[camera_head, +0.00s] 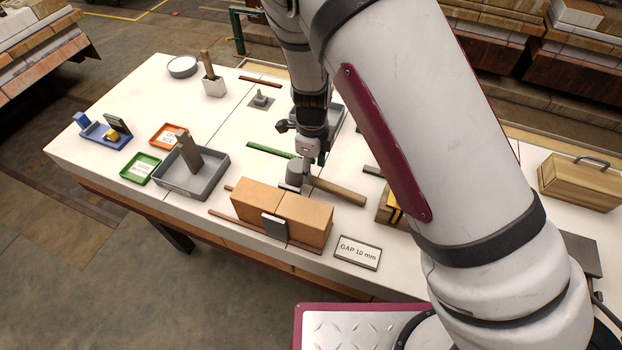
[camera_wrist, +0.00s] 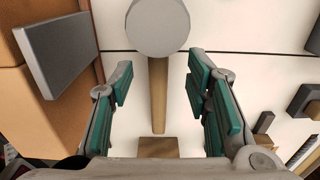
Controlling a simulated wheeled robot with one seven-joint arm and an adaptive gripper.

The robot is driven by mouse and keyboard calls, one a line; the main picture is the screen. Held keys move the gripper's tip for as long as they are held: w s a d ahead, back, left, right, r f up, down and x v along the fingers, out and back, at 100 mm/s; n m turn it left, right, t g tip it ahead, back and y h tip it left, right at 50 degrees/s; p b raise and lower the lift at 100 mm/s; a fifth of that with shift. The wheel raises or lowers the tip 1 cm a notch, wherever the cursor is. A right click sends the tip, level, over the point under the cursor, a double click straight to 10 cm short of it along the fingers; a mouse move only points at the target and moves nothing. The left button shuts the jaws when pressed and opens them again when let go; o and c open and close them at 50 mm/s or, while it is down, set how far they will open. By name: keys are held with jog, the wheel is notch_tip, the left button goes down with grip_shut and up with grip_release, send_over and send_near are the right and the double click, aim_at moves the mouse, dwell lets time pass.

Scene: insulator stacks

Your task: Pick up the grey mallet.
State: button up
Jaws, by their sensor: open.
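The grey mallet lies on the white table. In the head view its grey cylinder head (camera_head: 296,174) is just behind the orange bricks, and its wooden handle (camera_head: 340,192) runs to the right. In the wrist view the round head (camera_wrist: 158,27) is at the top, and the handle (camera_wrist: 158,90) runs down towards a wider wooden part (camera_wrist: 158,147). My gripper (camera_head: 314,160) is over the mallet, open and empty. In the wrist view its green-padded fingers (camera_wrist: 160,80) are on either side of the handle, apart from it. The arm hides part of the table.
Two orange bricks (camera_head: 301,215) with a grey plate (camera_head: 274,227) stand close in front of the mallet. A green strip (camera_head: 270,150) lies behind it. A grey tray (camera_head: 205,183) is to the left, a GAP 10 mm sign (camera_head: 357,252) in front, a wooden box (camera_head: 580,182) far right.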

jog(key=shift+a+f, duration=0.2)
jog(key=shift+f, duration=2.15)
grip_shut()
jog(key=shift+r, duration=0.15)
notch_tip(320, 180, up, 10)
jog(key=shift+f, duration=0.1)
